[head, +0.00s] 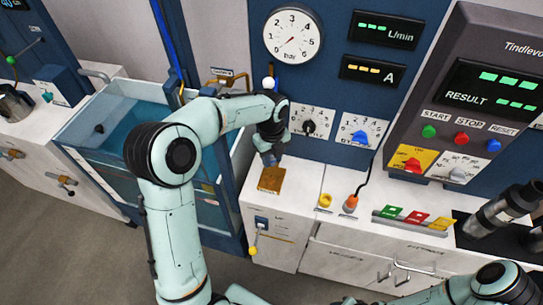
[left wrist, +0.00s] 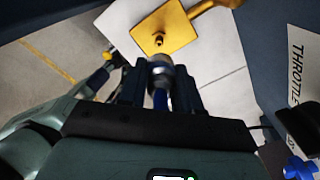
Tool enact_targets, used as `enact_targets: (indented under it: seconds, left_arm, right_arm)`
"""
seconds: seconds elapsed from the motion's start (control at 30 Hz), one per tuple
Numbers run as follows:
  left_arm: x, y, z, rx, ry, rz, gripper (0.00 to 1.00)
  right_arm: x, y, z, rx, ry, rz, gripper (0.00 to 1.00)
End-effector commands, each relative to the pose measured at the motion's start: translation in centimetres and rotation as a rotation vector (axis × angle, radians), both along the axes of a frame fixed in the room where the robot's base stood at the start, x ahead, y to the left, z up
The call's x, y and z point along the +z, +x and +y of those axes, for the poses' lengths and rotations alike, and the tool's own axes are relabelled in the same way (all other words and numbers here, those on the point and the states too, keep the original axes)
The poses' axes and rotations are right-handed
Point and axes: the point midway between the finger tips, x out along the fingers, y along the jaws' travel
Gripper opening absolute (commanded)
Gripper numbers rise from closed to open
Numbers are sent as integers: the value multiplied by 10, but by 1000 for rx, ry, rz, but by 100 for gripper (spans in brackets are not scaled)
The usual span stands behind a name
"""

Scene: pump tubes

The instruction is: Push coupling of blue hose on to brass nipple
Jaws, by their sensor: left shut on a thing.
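My left gripper (left wrist: 160,84) is shut on the silver coupling (left wrist: 160,72) of the blue hose (left wrist: 160,98), between its two dark fingers. The brass nipple (left wrist: 158,40) sticks out of a yellow brass block (left wrist: 172,20), just ahead of the coupling in the left wrist view. The coupling's front end is close to the nipple and roughly in line with it; I cannot tell whether they touch. In the head view the left gripper (head: 270,155) is above the brass block (head: 270,181) on the white cabinet, and the arm hides most of the hose. My right gripper is out of view.
A water tank (head: 95,115) stands left of my left arm. A yellow cap (head: 325,200) and an orange plug (head: 350,203) with a black cable are right of the block. Throttle and other knobs (head: 309,126) sit on the blue panel close behind the gripper.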

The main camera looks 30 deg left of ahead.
Motion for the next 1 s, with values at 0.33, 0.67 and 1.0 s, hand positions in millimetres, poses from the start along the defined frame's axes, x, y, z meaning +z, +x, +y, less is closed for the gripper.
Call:
enact_targets:
  seconds: [0.33,0.67,1.0]
  left_arm:
    - [-36,-3,0,0,1,7,0]
    - [-56,-2,0,0,0,4,0]
    - [-56,-1,0,0,0,2,0]
  right_arm:
    - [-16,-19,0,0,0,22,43]
    - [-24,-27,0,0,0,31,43]
    - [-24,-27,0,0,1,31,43]
